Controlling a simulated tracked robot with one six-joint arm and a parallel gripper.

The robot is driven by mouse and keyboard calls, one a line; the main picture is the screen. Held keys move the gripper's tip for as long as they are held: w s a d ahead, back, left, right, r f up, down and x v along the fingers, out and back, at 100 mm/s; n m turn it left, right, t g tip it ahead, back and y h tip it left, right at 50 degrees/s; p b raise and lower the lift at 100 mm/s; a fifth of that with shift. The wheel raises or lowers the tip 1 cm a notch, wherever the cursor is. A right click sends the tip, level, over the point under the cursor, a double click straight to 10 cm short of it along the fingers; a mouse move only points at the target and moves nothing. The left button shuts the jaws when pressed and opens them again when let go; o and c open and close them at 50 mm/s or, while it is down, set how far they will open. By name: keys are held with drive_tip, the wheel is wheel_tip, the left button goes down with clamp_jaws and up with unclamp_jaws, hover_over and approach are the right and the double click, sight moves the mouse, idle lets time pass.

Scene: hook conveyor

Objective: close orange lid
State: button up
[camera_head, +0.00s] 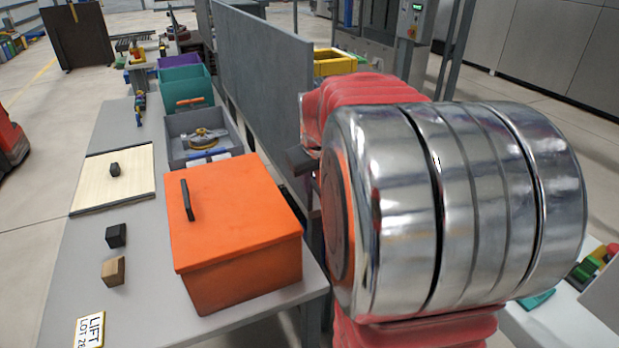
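The orange box (245,275) stands at the near right end of the grey table. Its orange lid (235,205) lies flat over the top, with its edges along the box rim, and looks shut. A dark bar handle (187,199) sits near the lid's left edge. My arm, with red sleeves and shiny metal rings, fills the right of the view. A dark part of my gripper (301,159) shows at the arm's left side, beyond the lid's far right corner and apart from the handle. The rest of it is hidden behind the arm, so its opening cannot be told.
A grey bin (176,150) with tools stands behind the box, with teal (180,82) and purple bins farther back. A pale board (100,185) with a dark knob and two small blocks lie left. A grey partition (265,75) rises along the table's right side.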

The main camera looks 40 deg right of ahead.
drive_tip(key=shift+c, duration=0.6)
clamp_jaws()
drive_tip(key=shift+d, duration=0.15)
